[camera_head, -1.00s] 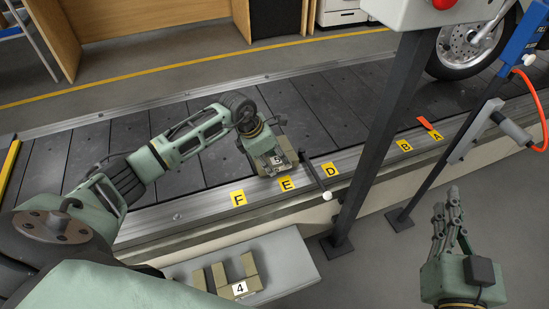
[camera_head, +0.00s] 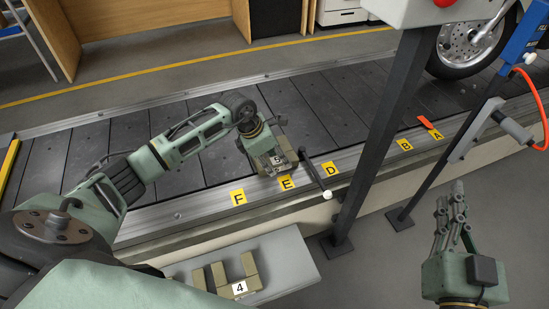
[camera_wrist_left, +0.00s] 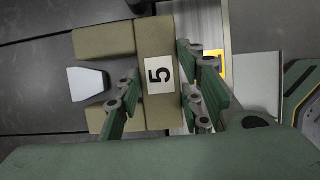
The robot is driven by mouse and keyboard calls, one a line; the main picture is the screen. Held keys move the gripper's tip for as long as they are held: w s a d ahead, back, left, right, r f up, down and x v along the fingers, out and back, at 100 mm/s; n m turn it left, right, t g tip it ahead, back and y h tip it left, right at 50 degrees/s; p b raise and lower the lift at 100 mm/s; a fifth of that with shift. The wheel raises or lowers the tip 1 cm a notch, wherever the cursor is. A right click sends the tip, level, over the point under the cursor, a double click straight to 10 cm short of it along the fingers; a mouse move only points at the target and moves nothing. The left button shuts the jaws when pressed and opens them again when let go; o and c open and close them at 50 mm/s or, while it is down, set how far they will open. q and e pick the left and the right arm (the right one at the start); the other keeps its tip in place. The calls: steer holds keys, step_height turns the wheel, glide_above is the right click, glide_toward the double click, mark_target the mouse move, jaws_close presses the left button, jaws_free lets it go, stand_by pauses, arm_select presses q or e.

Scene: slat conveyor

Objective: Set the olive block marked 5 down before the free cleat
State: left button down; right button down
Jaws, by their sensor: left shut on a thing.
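My left gripper (camera_head: 268,152) is shut on the olive block marked 5 (camera_head: 280,162), at the near edge of the conveyor by the yellow label E (camera_head: 287,183). In the left wrist view the block (camera_wrist_left: 157,105) sits between the fingers (camera_wrist_left: 155,100), its two legs pointing left. A pale grey piece (camera_wrist_left: 88,84) shows between the legs; I cannot tell whether it touches them. Whether the block rests on the slats is also unclear. My right gripper (camera_head: 452,210) is over the floor at the right, away from the block; its finger opening is hard to judge.
A light shelf (camera_head: 290,262) in front of the conveyor holds olive blocks, one marked 4 (camera_head: 248,275). A black bar with a white knob (camera_head: 327,195) stands close right of the held block. A dark post (camera_head: 375,140) and a wheel (camera_head: 468,45) are further right.

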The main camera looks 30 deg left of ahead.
steer(key=shift+r, duration=0.2)
arm_select(q)
steer(key=c, duration=1.3)
jaws_free()
steer(key=shift+o, duration=1)
arm_select(e)
steer(key=shift+r, duration=0.1)
arm_select(q)
steer(key=shift+s+f, duration=0.1)
steer(key=v, duration=1.2)
